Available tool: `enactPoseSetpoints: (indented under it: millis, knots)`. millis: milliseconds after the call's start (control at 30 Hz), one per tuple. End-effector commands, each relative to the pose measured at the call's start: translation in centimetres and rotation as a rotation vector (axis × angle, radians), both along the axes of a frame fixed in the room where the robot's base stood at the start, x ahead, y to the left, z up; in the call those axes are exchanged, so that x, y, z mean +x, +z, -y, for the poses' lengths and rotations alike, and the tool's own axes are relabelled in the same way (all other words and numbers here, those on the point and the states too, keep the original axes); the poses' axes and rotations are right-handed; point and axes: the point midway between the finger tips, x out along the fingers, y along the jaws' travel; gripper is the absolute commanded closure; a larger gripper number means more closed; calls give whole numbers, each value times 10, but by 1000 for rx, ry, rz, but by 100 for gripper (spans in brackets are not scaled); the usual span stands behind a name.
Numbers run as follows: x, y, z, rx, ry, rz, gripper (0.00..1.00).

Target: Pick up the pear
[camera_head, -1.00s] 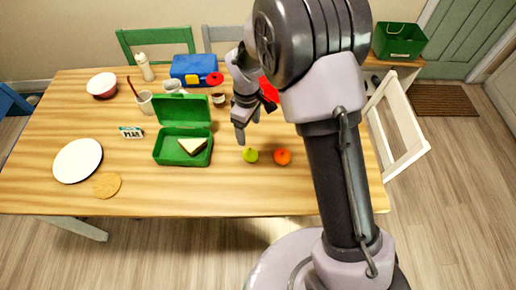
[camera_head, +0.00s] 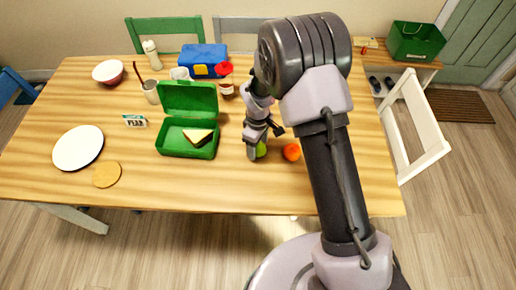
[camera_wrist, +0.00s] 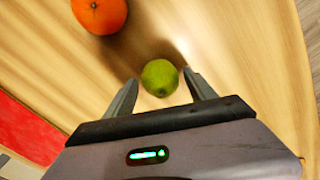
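The pear, a small rounded yellow-green fruit (camera_head: 261,150), is on the wooden table (camera_head: 230,187), partly hidden behind my gripper (camera_head: 266,143) in the head view. In the wrist view the pear (camera_wrist: 160,79) lies at the opening between the two fingertips of my gripper (camera_wrist: 160,76). The fingers are open, one on each side, with a visible gap around the fruit. Its full outline shows in the wrist view.
An orange (camera_head: 292,152) sits close to the right of the pear. An open green lunchbox (camera_head: 174,149) with a sandwich (camera_head: 197,137) stands to the left. A jar with a red lid (camera_head: 226,86) is farther back. The table in front is clear.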

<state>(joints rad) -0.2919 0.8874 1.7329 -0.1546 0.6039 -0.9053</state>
Motion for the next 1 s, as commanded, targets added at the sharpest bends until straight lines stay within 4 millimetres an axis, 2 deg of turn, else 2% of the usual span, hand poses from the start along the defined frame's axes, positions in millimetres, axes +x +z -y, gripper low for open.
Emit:
enactPoseSetpoints:
  millis: [33,267,567,800,1000]
  knots:
    - [0,0,0,0,0,0,48]
    - [0,0,0,0,0,0,93]
    - [0,5,0,0,0,0,93]
    - [0,39,0,1,0,1,93]
    - [-26,42,-33,0,6,0,93]
